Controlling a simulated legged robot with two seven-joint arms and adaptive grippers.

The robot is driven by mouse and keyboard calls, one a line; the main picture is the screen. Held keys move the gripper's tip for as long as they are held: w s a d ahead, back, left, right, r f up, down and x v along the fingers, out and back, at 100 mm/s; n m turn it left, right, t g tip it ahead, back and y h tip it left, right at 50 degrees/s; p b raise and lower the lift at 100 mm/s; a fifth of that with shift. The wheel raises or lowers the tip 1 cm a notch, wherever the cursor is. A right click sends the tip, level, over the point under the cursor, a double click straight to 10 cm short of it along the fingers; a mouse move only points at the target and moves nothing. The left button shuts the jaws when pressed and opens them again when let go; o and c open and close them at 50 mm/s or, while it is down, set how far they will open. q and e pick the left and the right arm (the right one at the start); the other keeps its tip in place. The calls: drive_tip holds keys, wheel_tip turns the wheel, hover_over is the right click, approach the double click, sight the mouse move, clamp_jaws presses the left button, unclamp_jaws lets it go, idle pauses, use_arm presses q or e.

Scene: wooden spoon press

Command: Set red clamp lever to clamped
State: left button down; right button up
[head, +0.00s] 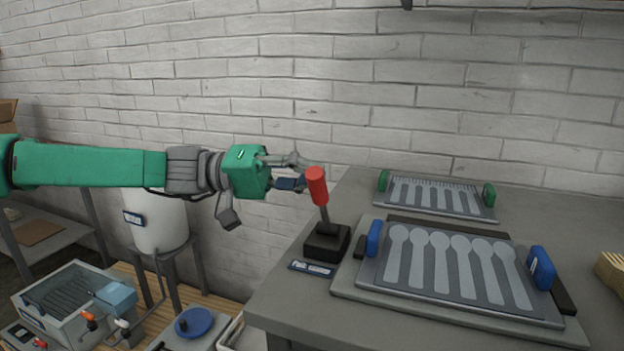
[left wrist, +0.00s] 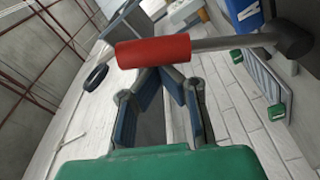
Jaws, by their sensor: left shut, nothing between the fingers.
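The clamp lever has a red grip (head: 317,186) on a grey shaft, rising from a black base (head: 327,242) at the left edge of the grey bench. It stands nearly upright, its top tipped slightly left in the head view. My left gripper (head: 303,184) is shut and empty, its fingertips right beside the red grip on its left. In the left wrist view the red grip (left wrist: 153,51) lies across the picture just past the fingertips (left wrist: 162,72); I cannot tell whether they touch. My right gripper is out of view.
A spoon mould plate with blue handles (head: 455,272) lies right of the lever, and a smaller one with green handles (head: 437,196) behind it. A label (head: 311,268) sits before the lever base. A white brick wall (head: 420,80) stands behind.

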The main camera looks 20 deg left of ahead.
use_arm(q)
drive_tip(key=shift+s+d+f, duration=0.1)
drive_tip(key=shift+s+d, duration=0.15)
drive_tip(key=shift+d, duration=0.15)
drive_tip(key=shift+a, duration=0.1)
drive_tip(key=a, duration=1.1)
drive_tip(key=shift+s+a+f, duration=0.3)
drive_tip(key=shift+a, duration=0.05)
drive_tip(key=shift+a, duration=0.1)
drive_tip(key=shift+a, duration=0.35)
